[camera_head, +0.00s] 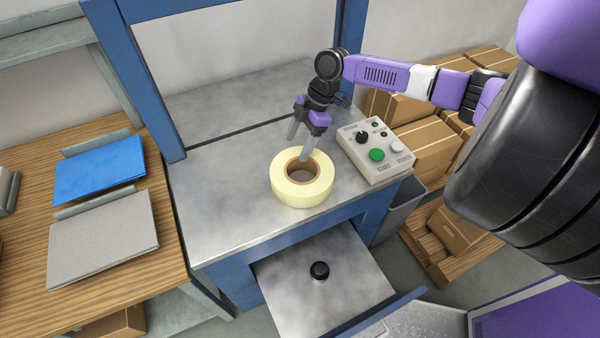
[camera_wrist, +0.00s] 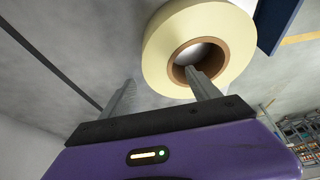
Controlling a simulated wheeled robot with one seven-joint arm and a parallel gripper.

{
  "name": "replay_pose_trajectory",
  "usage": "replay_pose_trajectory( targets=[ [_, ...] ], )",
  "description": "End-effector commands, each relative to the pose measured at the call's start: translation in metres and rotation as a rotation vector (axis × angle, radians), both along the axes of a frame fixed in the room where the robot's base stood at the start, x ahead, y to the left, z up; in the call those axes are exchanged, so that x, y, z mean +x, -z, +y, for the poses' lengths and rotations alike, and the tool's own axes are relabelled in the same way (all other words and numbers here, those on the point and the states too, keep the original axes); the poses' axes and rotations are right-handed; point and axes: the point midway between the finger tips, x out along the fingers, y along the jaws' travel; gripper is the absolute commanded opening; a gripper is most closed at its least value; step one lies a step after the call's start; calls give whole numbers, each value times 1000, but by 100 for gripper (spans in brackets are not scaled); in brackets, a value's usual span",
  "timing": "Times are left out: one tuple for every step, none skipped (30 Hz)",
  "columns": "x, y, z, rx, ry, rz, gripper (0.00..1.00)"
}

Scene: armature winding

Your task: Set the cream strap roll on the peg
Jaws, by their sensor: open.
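The cream strap roll (camera_head: 301,196) lies flat on the grey metal bench top, its brown core facing up. My gripper (camera_head: 298,148) is open at the roll's far side, fingers pointing down. In the wrist view, the roll (camera_wrist: 155,52) shows beyond the open gripper (camera_wrist: 160,78). One finger overlaps the core opening and the other is outside the roll's wall; I cannot tell how deep the first finger reaches. A short black peg (camera_head: 319,271) with a wider base stands on the pulled-out metal tray (camera_head: 350,295) below the bench front. Nothing is on the peg.
A control box (camera_head: 375,151) with knob and buttons stands right of the roll. Blue posts (camera_head: 150,80) frame the bench. A wooden table (camera_head: 20,260) with blue and grey folders is left. Cardboard boxes (camera_head: 425,150) and a grey bin (camera_head: 402,210) are right. The bench's left part is clear.

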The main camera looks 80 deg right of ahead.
Motion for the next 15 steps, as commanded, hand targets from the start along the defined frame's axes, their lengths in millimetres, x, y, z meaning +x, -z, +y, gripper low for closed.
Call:
replay_pose_trajectory(
  targets=[
    [2, 4, 2, 2, 0, 1, 71],
    [2, 7, 2, 2, 0, 2, 71],
    [4, 11, 4, 4, 0, 2, 71],
    [6, 14, 5, 3, 0, 1, 71],
    [7, 18, 5, 3, 0, 1, 71],
    [9, 24, 7, 4, -1, 2, 71],
    [11, 28, 8, 3, 0, 1, 71],
    [12, 33, 8, 2, 0, 2, 71],
    [13, 38, 9, 2, 0, 2, 71],
    [14, 41, 10, 2, 0, 2, 71],
    [15, 43, 11, 2, 0, 1, 71],
    [16, 46, 11, 2, 1, 2, 71],
    [16, 48, 12, 1, 1, 1, 71],
    [16, 49, 12, 1, 1, 1, 71],
    [16, 49, 12, 1, 1, 1, 71]
  ],
)
